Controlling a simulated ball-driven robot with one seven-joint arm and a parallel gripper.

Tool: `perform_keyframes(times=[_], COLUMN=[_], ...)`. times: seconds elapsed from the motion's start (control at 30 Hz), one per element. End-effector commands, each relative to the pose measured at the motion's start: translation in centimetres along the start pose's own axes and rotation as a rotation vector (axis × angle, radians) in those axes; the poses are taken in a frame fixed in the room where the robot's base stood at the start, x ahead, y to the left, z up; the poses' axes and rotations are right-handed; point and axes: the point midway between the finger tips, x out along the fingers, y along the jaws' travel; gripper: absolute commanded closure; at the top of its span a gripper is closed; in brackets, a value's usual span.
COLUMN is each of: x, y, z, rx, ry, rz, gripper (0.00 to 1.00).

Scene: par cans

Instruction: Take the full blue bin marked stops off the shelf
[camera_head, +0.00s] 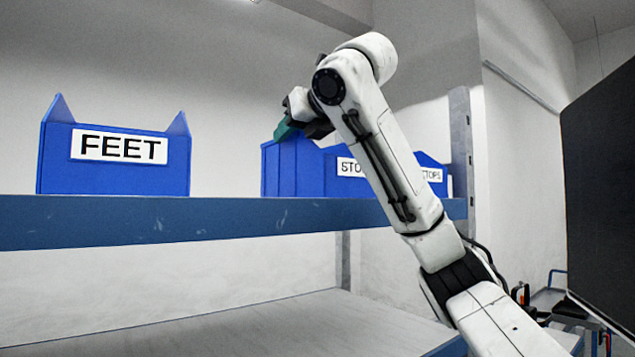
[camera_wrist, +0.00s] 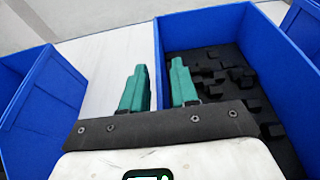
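A blue bin (camera_head: 282,170) stands on the shelf, its label (camera_head: 350,167) reading "STO" before my arm covers the rest. In the wrist view a blue bin (camera_wrist: 220,25) holds many black blocky pieces (camera_wrist: 215,75). My gripper (camera_head: 287,129) is at the left upper edge of the bin in the head view. In the wrist view my gripper (camera_wrist: 159,85) has its two green fingers apart. The bin's left wall shows between them, one finger over the inside and one outside; a gap shows on each side. Whether they reach below the rim is unclear.
A blue bin marked FEET (camera_head: 115,178) stands to the left on the blue-edged shelf (camera_head: 150,222), with bare shelf between. Another blue bin (camera_head: 428,161), its label partly hidden and ending in "TOPS", stands close on the right. A lower shelf (camera_head: 290,325) is empty.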

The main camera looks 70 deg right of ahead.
Motion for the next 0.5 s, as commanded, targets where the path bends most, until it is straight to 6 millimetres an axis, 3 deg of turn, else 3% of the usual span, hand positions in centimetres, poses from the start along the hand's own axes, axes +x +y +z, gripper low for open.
perform_keyframes(times=[0.27, 0.5], x=[-0.03, -0.04], y=[-0.01, -0.01], z=[0.02, 0.02], rx=[0.000, 0.000], ry=[0.000, 0.000], rz=[0.000, 0.000], gripper=[0.98, 1.00])
